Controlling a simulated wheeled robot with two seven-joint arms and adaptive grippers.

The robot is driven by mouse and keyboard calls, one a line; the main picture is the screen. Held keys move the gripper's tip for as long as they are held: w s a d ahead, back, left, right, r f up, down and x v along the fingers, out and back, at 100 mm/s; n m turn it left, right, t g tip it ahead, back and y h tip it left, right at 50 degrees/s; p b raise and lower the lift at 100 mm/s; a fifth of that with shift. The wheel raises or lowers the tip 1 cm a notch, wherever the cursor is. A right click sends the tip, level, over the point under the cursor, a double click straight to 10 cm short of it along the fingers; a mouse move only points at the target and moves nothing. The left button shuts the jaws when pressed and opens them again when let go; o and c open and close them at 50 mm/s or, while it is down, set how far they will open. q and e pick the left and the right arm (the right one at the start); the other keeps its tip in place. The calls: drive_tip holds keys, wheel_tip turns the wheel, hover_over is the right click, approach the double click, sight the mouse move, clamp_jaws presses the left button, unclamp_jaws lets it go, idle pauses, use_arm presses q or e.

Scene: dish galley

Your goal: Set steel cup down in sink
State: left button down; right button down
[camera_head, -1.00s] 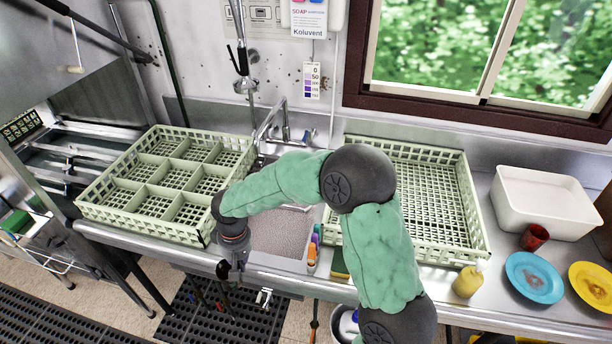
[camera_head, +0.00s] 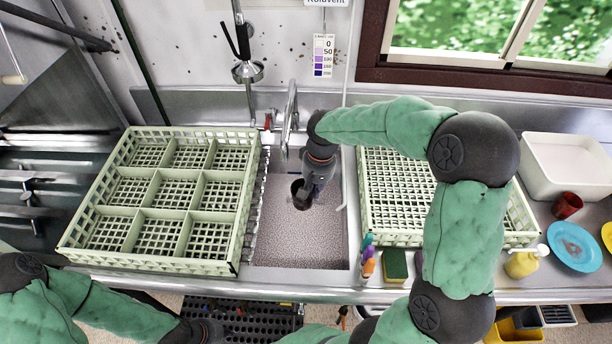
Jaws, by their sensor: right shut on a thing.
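The steel cup (camera_head: 300,197) shows as a small dark, round-mouthed shape over the sink (camera_head: 285,240). My right gripper (camera_head: 308,194) is shut on it, pointing down inside the sink's outline. The gripper hides part of the cup, and I cannot tell whether the cup touches the sink floor. My left arm comes in at the bottom left; its dark wrist end and gripper (camera_head: 212,331) are at the bottom edge, and its fingers are not clear.
A divided green rack (camera_head: 75,243) stands left of the sink and another green rack (camera_head: 395,238) right of it. The faucet (camera_head: 290,105) rises behind. Colored bottles (camera_head: 368,262) and a sponge (camera_head: 395,265) are at the front right. The sink's front is clear.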

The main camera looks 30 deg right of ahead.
drive_tip(key=shift+s+a+f+b, duration=0.1)
drive_tip(key=shift+f+b, duration=9.95)
drive_tip(key=shift+f, duration=7.55)
drive_tip(key=c, duration=1.3)
unclamp_jaws()
drive_tip(key=shift+c, duration=0.2)
